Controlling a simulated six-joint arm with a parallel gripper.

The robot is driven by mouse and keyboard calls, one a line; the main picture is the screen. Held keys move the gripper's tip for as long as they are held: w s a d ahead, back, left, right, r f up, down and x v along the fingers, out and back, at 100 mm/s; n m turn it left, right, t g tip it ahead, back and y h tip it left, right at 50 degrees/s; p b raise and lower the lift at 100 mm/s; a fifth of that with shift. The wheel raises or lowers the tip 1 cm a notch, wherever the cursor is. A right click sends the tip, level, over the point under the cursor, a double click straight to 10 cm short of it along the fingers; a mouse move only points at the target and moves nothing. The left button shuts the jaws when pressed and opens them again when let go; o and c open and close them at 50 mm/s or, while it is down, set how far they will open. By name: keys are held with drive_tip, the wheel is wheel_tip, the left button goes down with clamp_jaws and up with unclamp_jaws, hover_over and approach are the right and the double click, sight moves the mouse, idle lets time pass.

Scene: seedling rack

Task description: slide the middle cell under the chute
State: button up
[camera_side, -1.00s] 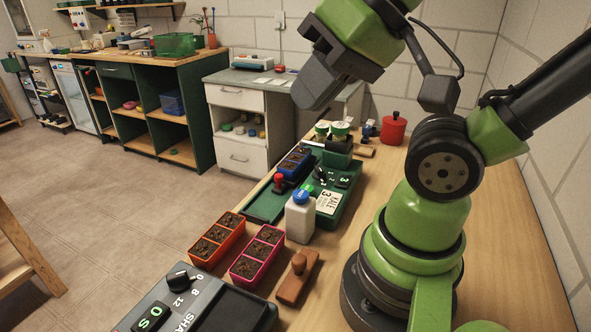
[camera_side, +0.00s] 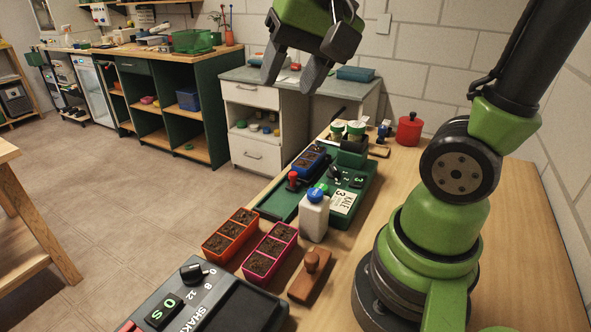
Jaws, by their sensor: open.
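A blue strip of soil-filled cells (camera_side: 309,163) sits on the green machine (camera_side: 353,190), in a track along its left side. A red-knobbed handle (camera_side: 292,181) stands at the strip's near end. A green block (camera_side: 353,152), possibly the chute, is at the machine's far end, just right of the strip's far end. I cannot tell which cell is under an outlet. My gripper (camera_side: 292,76) is open and empty, fingers pointing down, well above the bench and machine.
A white bottle with a blue cap (camera_side: 314,219) stands before the machine. Orange (camera_side: 230,236) and pink (camera_side: 269,252) soil trays, a wooden stamp (camera_side: 311,272) and a shaker box (camera_side: 205,308) lie nearer. Green-lidded jars (camera_side: 355,131) and a red canister (camera_side: 409,130) stand behind.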

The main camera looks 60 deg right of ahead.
drive_tip(key=w+d+f+m+g, duration=0.2)
drive_tip(key=w+d+f+m, duration=0.1)
drive_tip(key=w+d+m, duration=0.15)
drive_tip(key=m+g, duration=0.4)
drive_tip(key=m, duration=0.3)
approach(293, 173)
drive_tip(key=shift+h, duration=0.3)
drive_tip(key=f, duration=0.9)
drive_tip(key=shift+s+a+f, duration=0.1)
drive_tip(key=shift+s+a, duration=0.15)
drive_tip(key=shift+s, duration=0.1)
